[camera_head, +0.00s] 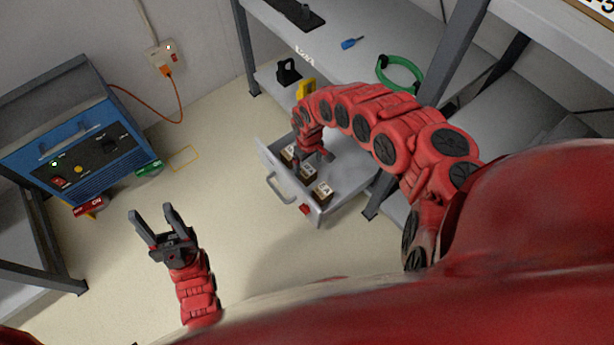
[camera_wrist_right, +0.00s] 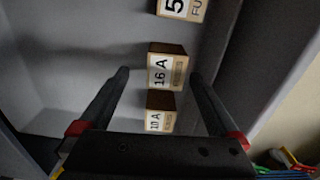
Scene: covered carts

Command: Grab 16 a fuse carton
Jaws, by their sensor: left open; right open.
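The 16 A carton (camera_wrist_right: 165,66) is a small box with a dark brown top and a pale printed label. It stands in the open grey drawer (camera_head: 285,190), between two similar cartons. In the right wrist view it appears between the tips of my open right gripper (camera_wrist_right: 160,74), with no visible grip on it. In the head view my right gripper (camera_head: 313,160) points down into the drawer, over the row of cartons. My left gripper (camera_head: 150,214) is open and empty above the floor, well left of the drawer.
A 10 A carton (camera_wrist_right: 160,121) and one marked 5 (camera_wrist_right: 183,9) flank the 16 A one. The drawer walls are close by. A grey bench (camera_head: 330,62) carries a green cable loop (camera_head: 418,78) and a blue screwdriver (camera_head: 350,43). A blue power unit (camera_head: 85,150) stands left.

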